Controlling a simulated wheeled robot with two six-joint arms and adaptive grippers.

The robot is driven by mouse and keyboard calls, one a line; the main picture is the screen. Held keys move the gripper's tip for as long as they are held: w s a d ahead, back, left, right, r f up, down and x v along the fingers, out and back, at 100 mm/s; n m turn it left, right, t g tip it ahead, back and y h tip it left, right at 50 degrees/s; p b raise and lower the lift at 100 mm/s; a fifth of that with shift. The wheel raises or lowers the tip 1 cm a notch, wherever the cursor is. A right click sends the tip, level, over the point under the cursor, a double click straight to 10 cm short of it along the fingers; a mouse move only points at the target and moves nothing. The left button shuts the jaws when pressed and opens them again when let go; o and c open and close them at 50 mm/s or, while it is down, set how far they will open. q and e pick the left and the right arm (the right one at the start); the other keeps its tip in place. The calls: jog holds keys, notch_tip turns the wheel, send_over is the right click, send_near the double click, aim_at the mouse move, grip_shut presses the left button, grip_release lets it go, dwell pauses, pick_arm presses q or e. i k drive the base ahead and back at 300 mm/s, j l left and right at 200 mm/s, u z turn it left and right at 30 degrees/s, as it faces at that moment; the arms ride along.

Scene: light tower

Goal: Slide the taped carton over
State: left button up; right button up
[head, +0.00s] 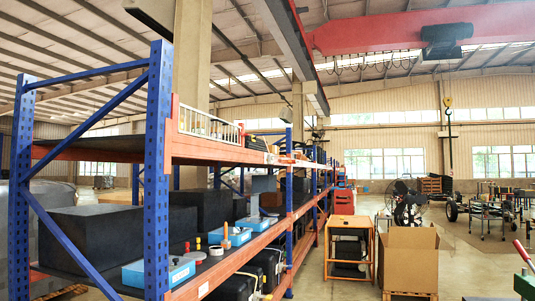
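A brown cardboard carton (409,264) stands at the lower right, on what looks like a low wooden pallet (410,295). No tape can be made out on it at this size, so I cannot tell whether it is the taped one. Neither of my grippers is in view.
A blue and orange rack (157,170) fills the left, with black boxes (92,238) and light-blue trays (158,272) on its shelf. An orange-framed stand (349,250) is left of the carton. A red handle (524,256) shows at the right edge. Floor behind the carton is partly open.

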aim_at(273, 149)
jog(key=i+l+z, duration=0.3)
jog(key=i, duration=1.15)
jog(key=i+l+z, duration=0.15)
jog(key=i+z, duration=0.15)
jog(key=i, duration=4.3)
